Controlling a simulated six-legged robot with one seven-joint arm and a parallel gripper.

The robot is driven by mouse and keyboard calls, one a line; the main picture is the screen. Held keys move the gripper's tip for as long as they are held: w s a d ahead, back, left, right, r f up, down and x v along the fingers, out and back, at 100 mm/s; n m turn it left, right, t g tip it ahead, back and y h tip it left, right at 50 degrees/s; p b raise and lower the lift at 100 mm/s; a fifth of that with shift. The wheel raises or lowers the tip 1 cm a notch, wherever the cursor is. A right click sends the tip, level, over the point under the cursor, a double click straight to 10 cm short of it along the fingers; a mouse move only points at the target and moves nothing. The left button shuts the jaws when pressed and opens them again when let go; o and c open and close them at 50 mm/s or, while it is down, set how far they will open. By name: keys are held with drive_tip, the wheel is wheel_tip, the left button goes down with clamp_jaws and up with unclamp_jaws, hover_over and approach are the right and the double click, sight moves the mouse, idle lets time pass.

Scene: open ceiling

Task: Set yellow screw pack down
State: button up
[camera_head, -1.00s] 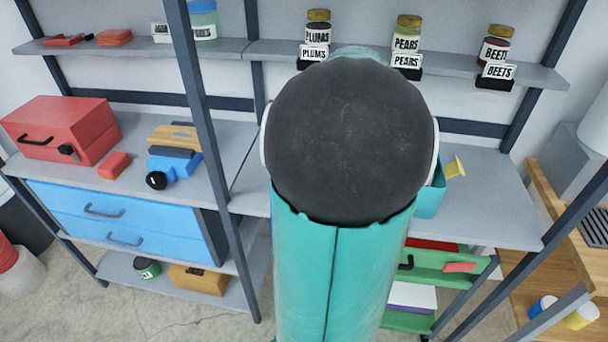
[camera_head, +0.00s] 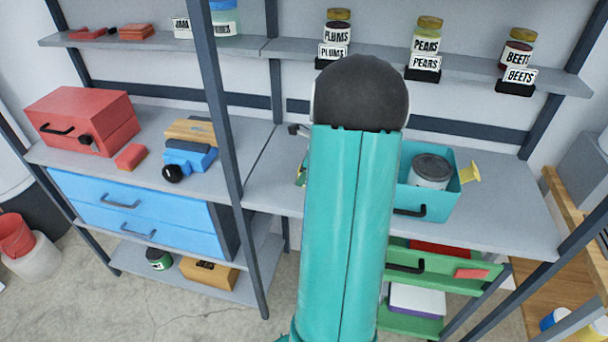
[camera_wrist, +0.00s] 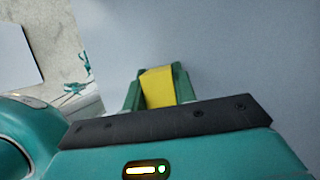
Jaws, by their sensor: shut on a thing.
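The yellow screw pack (camera_wrist: 158,87) shows in the wrist view as a plain yellow block. It sits between the two green fingers of my gripper (camera_wrist: 157,80), which are shut on it. A smooth grey-blue surface fills the view beyond the fingers; I cannot tell whether the pack touches it. In the head view my arm hides most of the gripper and the pack. Only a small green bit shows at the arm's left edge, above the middle shelf board (camera_head: 268,190).
A teal open bin (camera_head: 425,207) holding a grey-lidded can (camera_head: 431,170) stands right of my arm. A blue tool (camera_head: 190,157), red toolbox (camera_head: 82,118) and red block (camera_head: 130,157) lie left of the shelf post (camera_head: 228,140). Labelled jars line the upper shelf.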

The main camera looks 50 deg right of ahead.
drive_tip(key=shift+f, duration=0.1)
drive_tip(key=shift+f, duration=0.15)
drive_tip(key=o, duration=1)
drive_tip(key=shift+o, duration=0.2)
drive_tip(key=v, duration=1.2)
drive_tip(key=w+a+r+n, duration=0.2)
drive_tip(key=a+r+n, duration=0.15)
drive_tip(key=a, duration=0.35)
drive_tip(key=w+a+r+n+h, duration=0.1)
drive_tip(key=w+a+r+n, duration=0.1)
drive_tip(key=a+n, duration=0.45)
drive_tip(key=w+a+r+n, duration=0.1)
drive_tip(key=a+r+n, duration=0.15)
drive_tip(key=a, duration=0.65)
drive_tip(key=s+a+n, duration=0.4)
drive_tip(key=a+n, duration=0.5)
drive_tip(key=a, duration=0.1)
drive_tip(key=s+a+n+t, duration=0.1)
drive_tip(key=s+a+n, duration=0.3)
drive_tip(key=a+n, duration=0.6)
drive_tip(key=shift+s+a+h, duration=0.25)
drive_tip(key=shift+h, duration=0.15)
